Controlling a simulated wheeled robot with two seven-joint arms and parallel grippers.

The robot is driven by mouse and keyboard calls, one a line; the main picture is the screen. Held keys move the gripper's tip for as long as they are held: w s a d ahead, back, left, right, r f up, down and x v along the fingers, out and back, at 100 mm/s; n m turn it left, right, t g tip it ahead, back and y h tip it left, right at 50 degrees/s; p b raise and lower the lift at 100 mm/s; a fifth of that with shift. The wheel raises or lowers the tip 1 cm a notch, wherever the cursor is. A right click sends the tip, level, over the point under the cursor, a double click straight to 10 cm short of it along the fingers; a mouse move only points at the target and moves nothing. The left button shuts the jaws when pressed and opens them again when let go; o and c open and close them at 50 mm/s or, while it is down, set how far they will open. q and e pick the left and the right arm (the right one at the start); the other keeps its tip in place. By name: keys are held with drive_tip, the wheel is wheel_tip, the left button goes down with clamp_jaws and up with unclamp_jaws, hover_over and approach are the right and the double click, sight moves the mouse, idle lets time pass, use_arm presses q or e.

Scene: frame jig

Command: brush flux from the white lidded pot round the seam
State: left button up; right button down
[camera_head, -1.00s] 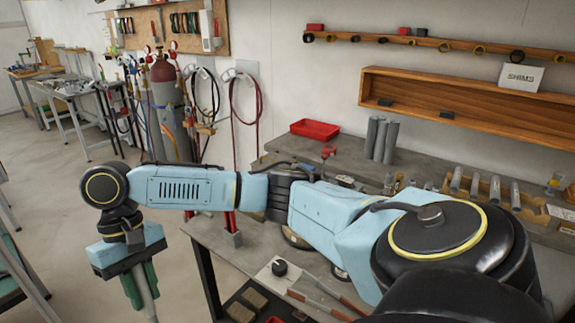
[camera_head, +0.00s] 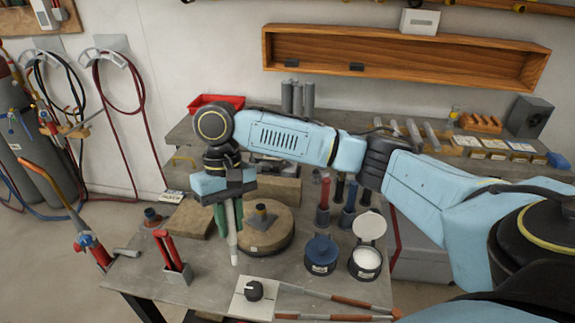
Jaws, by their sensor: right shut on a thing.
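My right gripper (camera_head: 228,212), with green fingers, is shut on a slim pale stick (camera_head: 233,240), which looks like a brush. It hangs nearly upright, tip down, over the bench in front of the round brown block. The white pot (camera_head: 364,264) stands at the bench's front right, with its pale round lid (camera_head: 369,227) raised behind it and white stuff inside. The gripper is well left of the pot. A small grey metal piece (camera_head: 261,214) sits on the round brown block (camera_head: 277,236); I cannot make out a seam. My left gripper is not in view.
A dark blue pot (camera_head: 320,254) stands left of the white pot. A red-handled tool (camera_head: 172,255) and a torch (camera_head: 95,248) are at the left. A white plate with a black knob (camera_head: 254,290) and long rods (camera_head: 335,300) lie at the front.

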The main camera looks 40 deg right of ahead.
drive_tip(key=w+d+r+t+h+p, duration=0.3)
drive_tip(key=d+t+p, duration=0.3)
drive_tip(key=d+p, duration=0.45)
wheel_tip(320, 180, down, 7)
drive_tip(key=b, duration=0.8)
drive_tip(key=shift+b, duration=0.4)
drive_tip(key=shift+s+a, duration=0.1)
drive_tip(key=shift+f, duration=0.6)
drive_tip(key=shift+a, duration=0.1)
drive_tip(key=shift+w+a+p, duration=0.2)
drive_tip(key=shift+w+a, duration=0.05)
drive_tip(key=shift+w, duration=0.5)
drive_tip(key=shift+w+a+p, duration=0.2)
drive_tip(key=shift+w+a, duration=0.05)
drive_tip(key=shift+w, duration=0.5)
drive_tip(key=shift+w+a+p, duration=0.2)
drive_tip(key=shift+w+a, duration=0.05)
drive_tip(key=shift+w, duration=0.5)
